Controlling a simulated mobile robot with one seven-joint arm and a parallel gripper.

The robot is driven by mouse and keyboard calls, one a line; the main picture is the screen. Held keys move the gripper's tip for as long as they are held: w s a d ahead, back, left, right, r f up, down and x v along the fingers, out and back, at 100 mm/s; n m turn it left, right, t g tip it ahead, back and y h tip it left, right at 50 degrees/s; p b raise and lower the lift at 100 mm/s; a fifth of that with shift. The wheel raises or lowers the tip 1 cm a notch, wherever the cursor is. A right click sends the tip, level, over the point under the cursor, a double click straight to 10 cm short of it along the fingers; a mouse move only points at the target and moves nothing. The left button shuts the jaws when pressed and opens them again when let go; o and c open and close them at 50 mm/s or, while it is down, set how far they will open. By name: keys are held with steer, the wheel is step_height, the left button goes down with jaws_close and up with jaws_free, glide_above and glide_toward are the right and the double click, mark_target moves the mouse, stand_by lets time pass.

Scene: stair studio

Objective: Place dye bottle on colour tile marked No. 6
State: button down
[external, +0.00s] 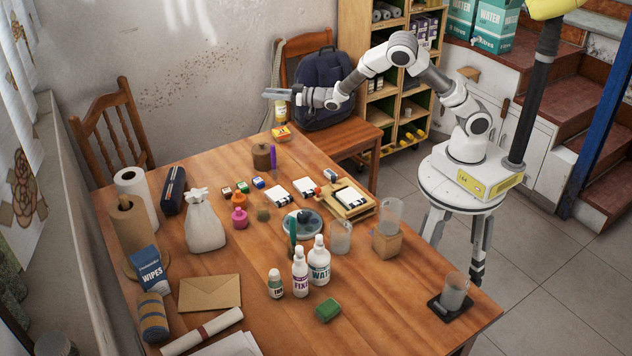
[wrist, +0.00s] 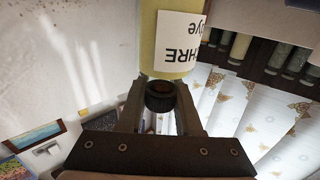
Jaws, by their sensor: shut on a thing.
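My gripper (external: 277,94) is shut on the dark cap of the dye bottle (external: 280,113), high over the far end of the table. The bottle hangs below the fingers, clear of the tabletop. In the wrist view the yellow bottle (wrist: 165,45) has a white, partly readable label, and its cap sits between the fingertips (wrist: 160,98). White tiles with dark marks lie on the table: one on the left (external: 280,196), one in the middle (external: 304,187), and one on a wooden tray (external: 350,197). Their numbers are too small to read, so I cannot tell which is No. 6.
The wooden table (external: 215,324) holds a cloth sack (external: 205,225), small coloured bottles, a brown pot (external: 262,156), white bottles (external: 319,262) and glass beakers (external: 390,215). A chair with a backpack (external: 324,88) stands behind.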

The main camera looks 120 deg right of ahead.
steer(key=shift+w+f+b, duration=0.2)
steer(key=shift+f+b, duration=0.25)
steer(key=shift+f, duration=1.6)
steer(key=shift+f, duration=0.2)
steer(key=c, duration=0.6)
jaws_free()
steer(key=shift+r, duration=0.1)
